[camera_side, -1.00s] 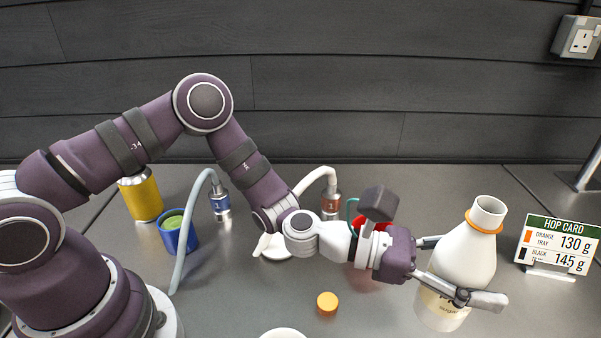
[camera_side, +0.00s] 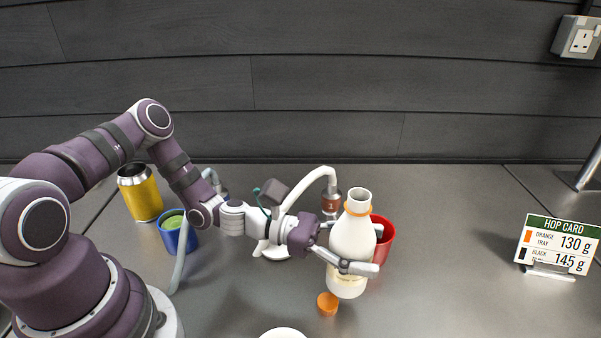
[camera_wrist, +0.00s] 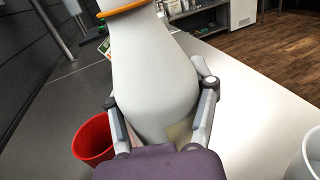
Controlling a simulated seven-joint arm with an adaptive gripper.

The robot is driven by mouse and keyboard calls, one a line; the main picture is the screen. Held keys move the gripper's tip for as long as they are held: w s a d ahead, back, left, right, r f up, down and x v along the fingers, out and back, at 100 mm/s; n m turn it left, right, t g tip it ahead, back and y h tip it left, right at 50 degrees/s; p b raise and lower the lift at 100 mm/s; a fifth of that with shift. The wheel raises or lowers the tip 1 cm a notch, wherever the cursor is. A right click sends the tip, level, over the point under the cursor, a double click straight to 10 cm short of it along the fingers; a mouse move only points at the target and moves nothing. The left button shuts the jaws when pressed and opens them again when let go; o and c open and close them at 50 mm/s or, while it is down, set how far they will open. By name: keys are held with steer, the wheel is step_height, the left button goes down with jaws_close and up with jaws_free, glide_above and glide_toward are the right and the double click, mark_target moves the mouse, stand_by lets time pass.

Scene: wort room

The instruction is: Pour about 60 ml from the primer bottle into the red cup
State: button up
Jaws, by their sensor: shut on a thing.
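The primer bottle (camera_side: 351,240) is cream-white with an orange ring at its neck and an open top. My gripper (camera_side: 360,250) is shut around its body, and the bottle stands nearly upright. I cannot tell whether its base touches the counter. In the wrist view the bottle (camera_wrist: 155,65) fills the middle between the two fingers of my gripper (camera_wrist: 160,120). The red cup (camera_side: 384,236) stands just behind and right of the bottle, partly hidden by it. In the wrist view the red cup (camera_wrist: 93,139) is at the lower left. Its contents are hidden.
An orange cap (camera_side: 327,303) lies in front of the bottle. A white curved spout (camera_side: 315,178) stands behind my gripper. A blue cup (camera_side: 178,236) and yellow can (camera_side: 142,196) are at left. A white round vessel (camera_side: 284,333) is at the front edge. The hop card (camera_side: 556,244) stands right, with clear counter before it.

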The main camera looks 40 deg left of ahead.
mark_target(365, 260)
steer(key=shift+w+f, duration=0.1)
steer(key=shift+f, duration=0.05)
